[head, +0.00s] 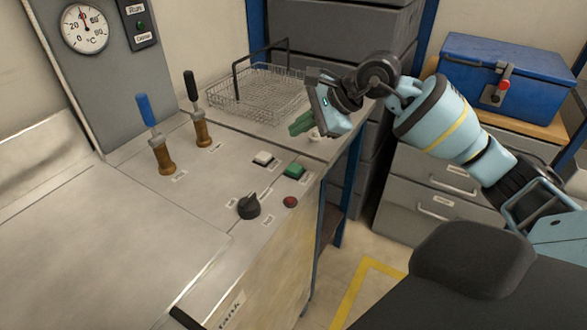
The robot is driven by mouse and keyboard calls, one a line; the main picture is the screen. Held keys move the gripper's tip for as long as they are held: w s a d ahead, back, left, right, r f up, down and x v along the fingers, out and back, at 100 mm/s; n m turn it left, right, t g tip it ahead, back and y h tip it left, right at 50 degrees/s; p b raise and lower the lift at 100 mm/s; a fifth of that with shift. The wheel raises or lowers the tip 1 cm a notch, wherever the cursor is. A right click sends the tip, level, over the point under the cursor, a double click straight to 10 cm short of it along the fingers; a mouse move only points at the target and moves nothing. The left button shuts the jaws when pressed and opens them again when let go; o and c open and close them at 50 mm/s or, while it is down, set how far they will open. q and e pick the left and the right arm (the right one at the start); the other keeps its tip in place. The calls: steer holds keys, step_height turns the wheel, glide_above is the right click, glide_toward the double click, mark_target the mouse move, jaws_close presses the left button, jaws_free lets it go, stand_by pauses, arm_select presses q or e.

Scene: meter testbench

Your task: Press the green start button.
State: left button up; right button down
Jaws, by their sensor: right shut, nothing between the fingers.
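The green button is in plain sight. My left gripper is not in view.
A black knob (249,206) stands near the buttons. Two upright levers, blue-handled (147,110) and black-handled (191,87), stand to the left. A wire basket (250,92) is at the back. A gauge (85,29) is on the panel. A blue toolbox (505,75) sits on drawers at right.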

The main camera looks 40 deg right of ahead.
mark_target(300, 168)
step_height(300, 168, down, 7)
steer(key=b, duration=0.4)
steer(key=shift+r, duration=0.15)
steer(key=shift+f, duration=0.35)
stand_by(0.4)
stand_by(0.6)
steer(key=shift+f+b, duration=0.1)
steer(key=shift+b, duration=0.25)
steer(key=shift+f, duration=0.3)
